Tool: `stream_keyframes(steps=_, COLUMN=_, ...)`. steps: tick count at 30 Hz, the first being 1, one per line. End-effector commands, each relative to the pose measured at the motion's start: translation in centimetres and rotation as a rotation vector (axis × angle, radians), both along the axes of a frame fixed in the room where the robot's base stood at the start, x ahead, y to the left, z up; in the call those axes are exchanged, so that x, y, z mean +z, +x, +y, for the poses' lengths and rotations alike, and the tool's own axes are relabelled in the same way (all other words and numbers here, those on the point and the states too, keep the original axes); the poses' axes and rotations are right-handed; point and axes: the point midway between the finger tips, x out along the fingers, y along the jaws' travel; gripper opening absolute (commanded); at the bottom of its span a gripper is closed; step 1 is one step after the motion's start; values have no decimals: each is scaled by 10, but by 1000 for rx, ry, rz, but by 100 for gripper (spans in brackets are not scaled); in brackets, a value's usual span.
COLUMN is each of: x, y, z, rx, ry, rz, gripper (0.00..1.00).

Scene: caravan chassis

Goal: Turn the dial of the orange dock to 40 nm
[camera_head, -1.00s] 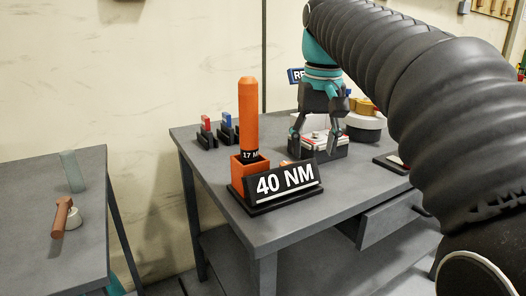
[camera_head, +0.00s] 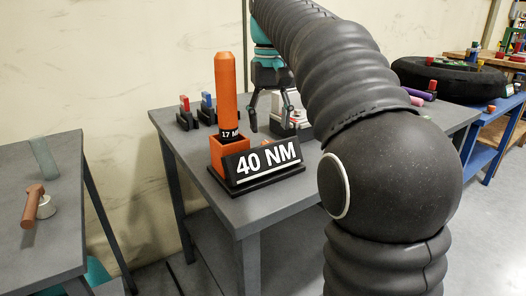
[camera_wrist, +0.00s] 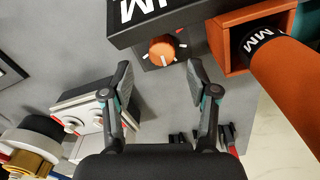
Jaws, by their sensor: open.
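The orange dock (camera_head: 226,160) stands on the grey table with an upright orange tool (camera_head: 226,85) in it, its band reading 17 and a partly hidden M. A black 40 NM sign (camera_head: 266,160) leans in front. In the wrist view the orange dial (camera_wrist: 162,50) has a white pointer line and white tick marks around it, beside the dock's box (camera_wrist: 232,40). My gripper (camera_head: 271,123) is behind the sign. In the wrist view my open gripper (camera_wrist: 159,68) has its fingertips either side of the dial's line, just short of it, empty.
Red and blue tagged holders (camera_head: 195,110) stand behind the dock. A white-topped device (camera_wrist: 88,118) is beside my gripper. A left table (camera_head: 70,185) carries a brown-headed tool (camera_head: 33,202). A black tyre (camera_head: 450,77) lies at the back right.

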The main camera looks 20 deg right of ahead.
Motion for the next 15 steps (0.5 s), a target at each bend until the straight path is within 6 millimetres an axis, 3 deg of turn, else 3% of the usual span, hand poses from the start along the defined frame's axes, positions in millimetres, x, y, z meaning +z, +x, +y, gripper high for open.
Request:
stream_keyframes(steps=1, x=-13, y=-1, z=1, rx=2, ry=0, rz=1, gripper=59)
stream_keyframes(steps=6, x=-39, y=-1, z=2, rx=4, ry=0, rz=0, gripper=59)
stream_keyframes(steps=15, x=-59, y=0, z=2, rx=4, ry=0, rz=-1, gripper=59)
